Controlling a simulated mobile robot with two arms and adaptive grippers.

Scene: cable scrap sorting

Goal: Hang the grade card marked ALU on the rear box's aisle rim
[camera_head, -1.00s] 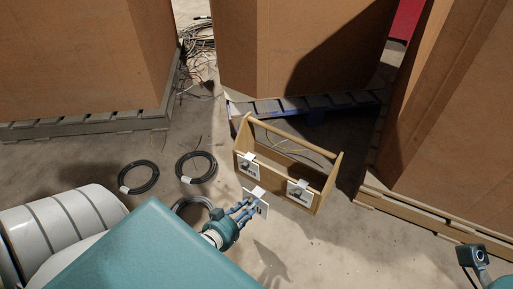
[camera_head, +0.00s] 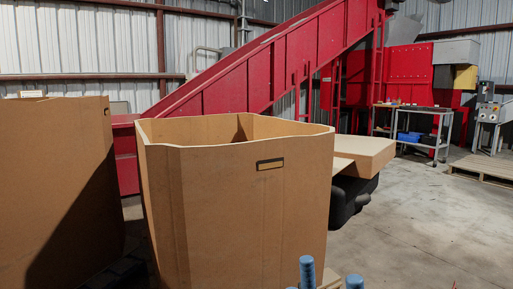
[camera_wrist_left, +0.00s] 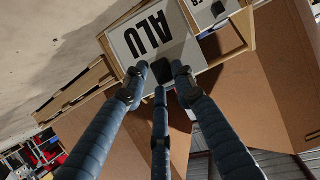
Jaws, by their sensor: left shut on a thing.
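The white card marked ALU (camera_wrist_left: 137,40) fills the upper middle of the left wrist view, lettering tilted. My left gripper (camera_wrist_left: 160,80) is shut on the card's dark grip piece, its three blue fingers close together.
Another cardboard box (camera_head: 50,190) stands at the left. A red conveyor (camera_head: 260,75) runs behind. A grey cart (camera_head: 420,125) stands at the back right, with clear concrete floor before it. A wooden caddy (camera_wrist_left: 243,28) with another card (camera_wrist_left: 208,12) shows behind the ALU card.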

